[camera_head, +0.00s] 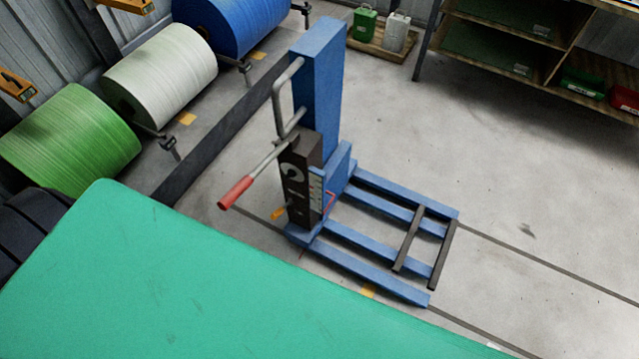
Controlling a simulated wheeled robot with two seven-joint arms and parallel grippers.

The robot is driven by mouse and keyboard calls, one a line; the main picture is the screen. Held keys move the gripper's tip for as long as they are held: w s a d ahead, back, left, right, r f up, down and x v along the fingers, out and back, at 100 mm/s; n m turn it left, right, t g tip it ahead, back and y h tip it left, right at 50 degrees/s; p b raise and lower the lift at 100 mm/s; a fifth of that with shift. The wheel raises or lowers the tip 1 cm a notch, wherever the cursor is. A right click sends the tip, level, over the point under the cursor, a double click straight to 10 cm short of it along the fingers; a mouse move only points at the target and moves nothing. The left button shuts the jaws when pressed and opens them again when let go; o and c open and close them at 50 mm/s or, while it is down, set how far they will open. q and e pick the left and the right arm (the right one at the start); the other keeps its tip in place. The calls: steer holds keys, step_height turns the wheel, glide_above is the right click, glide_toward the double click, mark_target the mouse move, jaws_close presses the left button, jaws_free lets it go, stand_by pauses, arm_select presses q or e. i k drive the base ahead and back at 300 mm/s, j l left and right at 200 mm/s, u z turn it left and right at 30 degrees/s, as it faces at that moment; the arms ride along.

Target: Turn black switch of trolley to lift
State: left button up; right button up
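A blue lifting trolley (318,85) stands upright on the concrete floor, with its blue forks (380,265) reaching to the lower right. A black box (298,180) with white markings is fixed low on its mast. A grey lever with a red grip (235,192) sticks out to the left of the box. A grey bent handle (280,95) runs along the mast's left side. I cannot clearly make out a separate black switch at this size. Neither of my grippers shows in the head view.
A large green surface (180,290) fills the lower left foreground. Green (70,140), white (160,75) and blue (230,20) rolls line the left wall. Green and white cans (380,32) stand at the back near a wooden shelf (505,45). Floor right of the forks is clear.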

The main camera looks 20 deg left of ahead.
mark_target(292, 174)
steer(key=u, duration=1)
